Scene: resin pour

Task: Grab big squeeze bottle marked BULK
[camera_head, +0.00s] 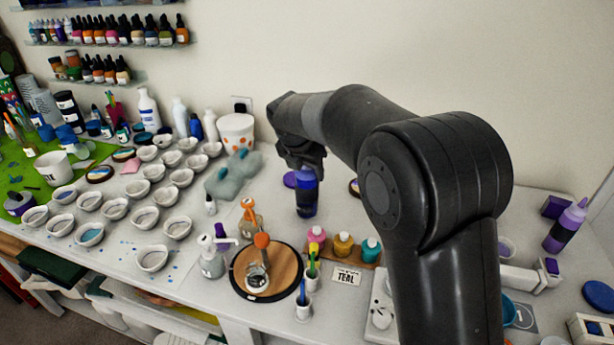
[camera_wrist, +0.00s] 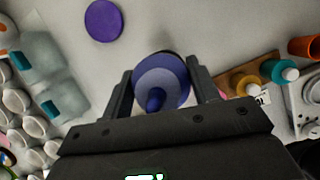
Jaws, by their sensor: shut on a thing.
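A blue squeeze bottle (camera_head: 306,198) stands upright at the back middle of the white table, below my wrist. In the wrist view the blue bottle (camera_wrist: 160,78) shows from above, with its round shoulder and darker nozzle. My gripper (camera_wrist: 163,90) has one finger on each side of it and is shut on it. In the head view my gripper (camera_head: 304,170) is over the bottle's top and hides its upper part. I cannot read any BULK mark. I cannot tell whether the bottle's base touches the table.
A purple disc (camera_wrist: 103,20) lies beside the bottle. Small pink, yellow and teal bottles (camera_head: 343,244) stand on a wooden strip in front, near a TEAL card (camera_head: 346,276). Several white bowls (camera_head: 152,258) fill the left. Another purple squeeze bottle (camera_head: 566,226) stands far right.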

